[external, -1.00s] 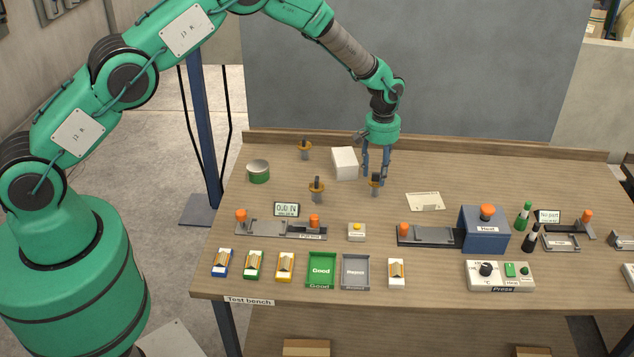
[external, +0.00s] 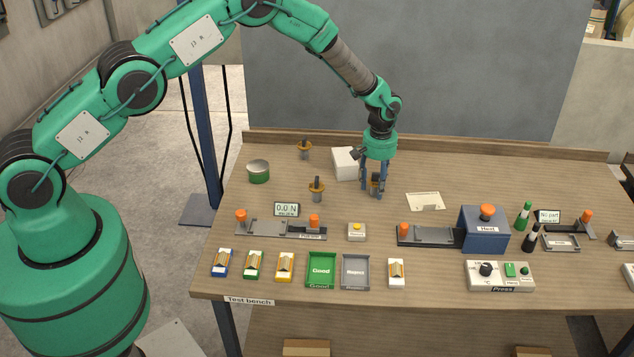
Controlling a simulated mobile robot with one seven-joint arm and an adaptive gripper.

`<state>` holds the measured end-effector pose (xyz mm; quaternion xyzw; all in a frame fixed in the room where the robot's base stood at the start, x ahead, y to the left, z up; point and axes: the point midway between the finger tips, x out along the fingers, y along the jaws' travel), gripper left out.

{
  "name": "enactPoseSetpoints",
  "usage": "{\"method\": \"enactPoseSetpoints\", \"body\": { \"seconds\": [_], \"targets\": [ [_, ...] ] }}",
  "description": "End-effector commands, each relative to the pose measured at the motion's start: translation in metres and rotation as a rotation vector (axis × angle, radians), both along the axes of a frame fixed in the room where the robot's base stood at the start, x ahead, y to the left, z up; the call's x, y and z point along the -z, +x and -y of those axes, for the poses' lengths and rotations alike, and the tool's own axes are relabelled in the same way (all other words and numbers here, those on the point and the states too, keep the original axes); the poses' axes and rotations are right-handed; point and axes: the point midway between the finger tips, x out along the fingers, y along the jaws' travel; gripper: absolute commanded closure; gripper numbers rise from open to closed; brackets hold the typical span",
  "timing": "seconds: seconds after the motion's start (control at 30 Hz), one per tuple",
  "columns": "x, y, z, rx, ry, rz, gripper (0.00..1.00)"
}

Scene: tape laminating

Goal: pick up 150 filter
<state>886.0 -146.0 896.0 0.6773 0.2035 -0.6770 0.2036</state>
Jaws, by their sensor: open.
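Three small pieces, each with a dark upright stem and an amber disc, stand on the bench. One is at the back (external: 304,149), one nearer the middle (external: 317,189), and one is at my gripper (external: 374,193). I cannot read any label on them, so I cannot tell which is the 150 filter. My gripper points straight down with its fingers open and low around the third piece (external: 376,180). The fingers partly hide that piece. I cannot tell whether they touch it.
A white box (external: 344,163) stands just behind and left of my gripper, and a green tin (external: 258,171) is at the far left. A white card (external: 425,201) lies to the right. Fixtures, a blue heat unit (external: 484,229) and trays fill the front.

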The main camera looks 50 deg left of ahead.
Motion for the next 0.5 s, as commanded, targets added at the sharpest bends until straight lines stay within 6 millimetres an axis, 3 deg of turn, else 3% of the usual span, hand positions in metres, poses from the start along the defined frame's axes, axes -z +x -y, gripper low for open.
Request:
{"method": "enactPoseSetpoints", "body": {
  "seconds": [0.37, 0.5],
  "targets": [
    [0.0001, -0.0001, 0.0, 0.0, 0.0, 0.0, 0.54],
    [0.0, -0.0001, 0.0, 0.0, 0.0, 0.0, 0.8]
  ]
}}
